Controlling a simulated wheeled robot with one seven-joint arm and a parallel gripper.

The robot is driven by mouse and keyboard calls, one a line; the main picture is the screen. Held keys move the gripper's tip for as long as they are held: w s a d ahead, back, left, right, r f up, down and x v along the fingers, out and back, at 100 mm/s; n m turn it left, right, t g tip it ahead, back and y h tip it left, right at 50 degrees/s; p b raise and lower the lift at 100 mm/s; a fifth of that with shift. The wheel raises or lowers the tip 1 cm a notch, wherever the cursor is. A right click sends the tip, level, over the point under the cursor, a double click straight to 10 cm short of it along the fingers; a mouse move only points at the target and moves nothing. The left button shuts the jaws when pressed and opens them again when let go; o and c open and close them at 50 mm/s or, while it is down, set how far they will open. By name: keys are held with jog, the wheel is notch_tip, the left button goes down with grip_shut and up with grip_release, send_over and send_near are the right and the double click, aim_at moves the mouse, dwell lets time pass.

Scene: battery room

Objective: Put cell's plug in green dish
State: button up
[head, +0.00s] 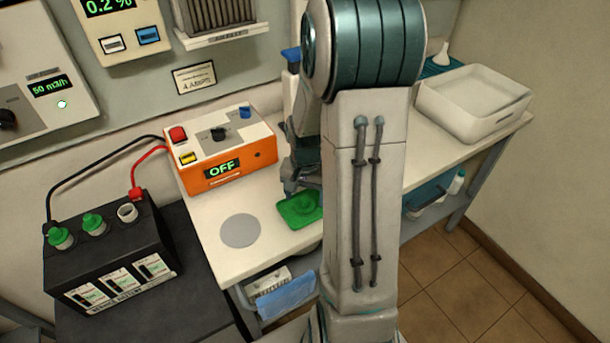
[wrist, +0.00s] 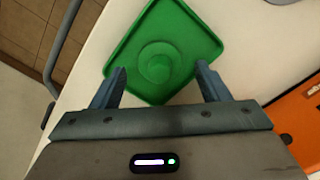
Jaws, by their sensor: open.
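The green dish (head: 299,211) lies on the white bench, partly hidden behind my arm in the head view. My gripper (wrist: 162,78) is open, with one finger on each side of the plug and no contact visible. The black battery (head: 110,250) at the left has green plugs (head: 93,223) on two of its cells. Its third cell (head: 128,211), nearest the bench, is an open white-rimmed hole.
An orange charger (head: 222,160) reading OFF stands behind the dish, with black and red leads to the battery. A grey disc (head: 240,231) lies flat on the bench. A white basin (head: 474,100) stands at the right end.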

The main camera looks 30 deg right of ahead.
aim_at(305, 199)
notch_tip(305, 199, up, 10)
jog(key=s+a+r+n+t, duration=0.1)
jog(key=s+a+r+n, duration=0.2)
jog(key=s+a, duration=0.3)
jog(key=s+a+r+n+t, duration=0.2)
jog(key=s+a+r+n, duration=0.2)
jog(key=s+a+n, duration=0.1)
jog(key=shift+s+a+r+n, duration=0.2)
jog(key=shift+s+a+n, duration=0.3)
jog(key=shift+s, duration=0.45)
jog(key=shift+d, duration=0.1)
